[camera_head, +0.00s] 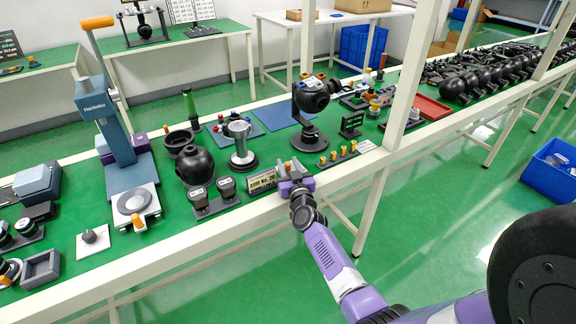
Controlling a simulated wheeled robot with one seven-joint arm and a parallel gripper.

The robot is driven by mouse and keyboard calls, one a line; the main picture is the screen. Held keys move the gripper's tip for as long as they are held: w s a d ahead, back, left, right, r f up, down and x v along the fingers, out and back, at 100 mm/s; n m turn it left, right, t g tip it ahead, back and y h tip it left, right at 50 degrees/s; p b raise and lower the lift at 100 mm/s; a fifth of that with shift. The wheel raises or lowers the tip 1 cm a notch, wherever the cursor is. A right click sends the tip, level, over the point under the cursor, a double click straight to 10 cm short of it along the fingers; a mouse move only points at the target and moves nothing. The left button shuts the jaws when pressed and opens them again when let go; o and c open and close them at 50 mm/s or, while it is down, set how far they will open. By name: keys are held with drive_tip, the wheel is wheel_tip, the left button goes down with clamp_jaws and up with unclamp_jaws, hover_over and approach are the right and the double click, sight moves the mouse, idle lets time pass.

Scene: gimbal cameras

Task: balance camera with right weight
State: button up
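A black gimbal camera (312,94) is mounted on a black stand (309,138) on the green bench top. Small gold weights (338,155) stand in a row on a dark rack just right of the stand's base. My gripper (293,172) is over the bench's front edge, in front of the stand and left of the rack. Its fingers are small and partly hidden, so I cannot tell whether they are open or hold anything. It is apart from the camera body. I cannot tell whether the camera is level.
A small display (351,124) stands right of the camera. A white post (405,85) rises from the bench farther right. A blue mat (287,113) lies behind.

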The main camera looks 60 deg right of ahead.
clamp_jaws()
